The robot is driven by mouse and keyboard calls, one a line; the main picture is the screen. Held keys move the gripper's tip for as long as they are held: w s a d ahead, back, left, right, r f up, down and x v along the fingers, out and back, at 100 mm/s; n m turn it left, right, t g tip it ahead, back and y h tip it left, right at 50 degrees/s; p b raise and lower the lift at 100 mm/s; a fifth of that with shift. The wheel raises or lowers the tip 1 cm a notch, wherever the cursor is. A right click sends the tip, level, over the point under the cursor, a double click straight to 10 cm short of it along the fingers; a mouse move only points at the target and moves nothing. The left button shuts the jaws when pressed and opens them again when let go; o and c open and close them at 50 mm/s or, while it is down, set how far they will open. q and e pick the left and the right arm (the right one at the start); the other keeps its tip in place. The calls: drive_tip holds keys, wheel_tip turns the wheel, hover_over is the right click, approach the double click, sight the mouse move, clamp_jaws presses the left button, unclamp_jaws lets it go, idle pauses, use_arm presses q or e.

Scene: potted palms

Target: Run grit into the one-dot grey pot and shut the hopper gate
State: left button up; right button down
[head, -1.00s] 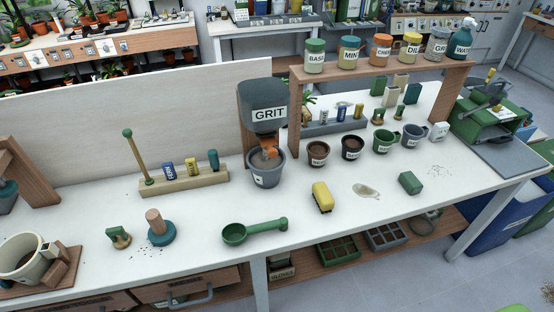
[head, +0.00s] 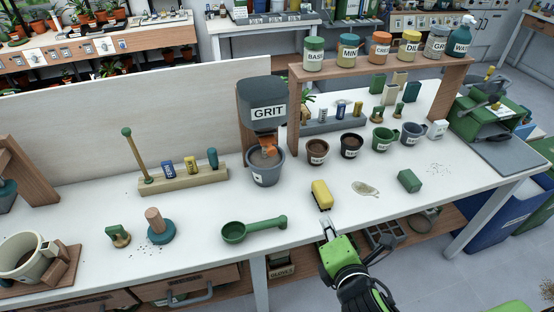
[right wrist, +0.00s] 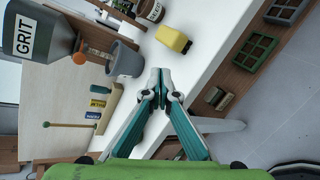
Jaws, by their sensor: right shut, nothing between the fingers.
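The dark grey hopper (head: 263,97) labelled GRIT stands at the back of the bench, with an orange gate (head: 268,146) at its spout. A grey pot (head: 265,169) stands upright under the spout. It has a pale label whose mark is too small to read, and its contents look grey. In the right wrist view the hopper (right wrist: 30,35), the orange gate (right wrist: 79,58) and the grey pot (right wrist: 124,60) show at upper left. My right gripper (head: 326,222) is shut and empty at the bench's front edge, in front of the yellow block and well short of the pot. My left gripper is out of view.
A yellow block (head: 321,195) and a green scoop (head: 254,229) lie between the front edge and the pot. Small pots (head: 317,152) stand to the right near a wooden shelf (head: 385,76) of jars. A spill (head: 366,188) and a green block (head: 409,181) lie right.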

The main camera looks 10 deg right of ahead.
drive_tip(key=w+a+r+n+t+y, duration=0.1)
drive_tip(key=w+a+r+n+t, duration=0.15)
drive_tip(key=r+n, duration=0.35)
drive_tip(key=n+t+y, duration=0.2)
drive_tip(key=n, duration=0.7)
approach(273, 153)
drive_tip(key=w+p, duration=0.3)
drive_tip(key=w, duration=0.2)
drive_tip(key=shift+w+a, duration=0.1)
drive_tip(key=shift+w, duration=0.1)
drive_tip(key=shift+w+a+f, duration=0.1)
drive_tip(key=shift+w+f, duration=0.05)
drive_tip(key=shift+w, duration=0.65)
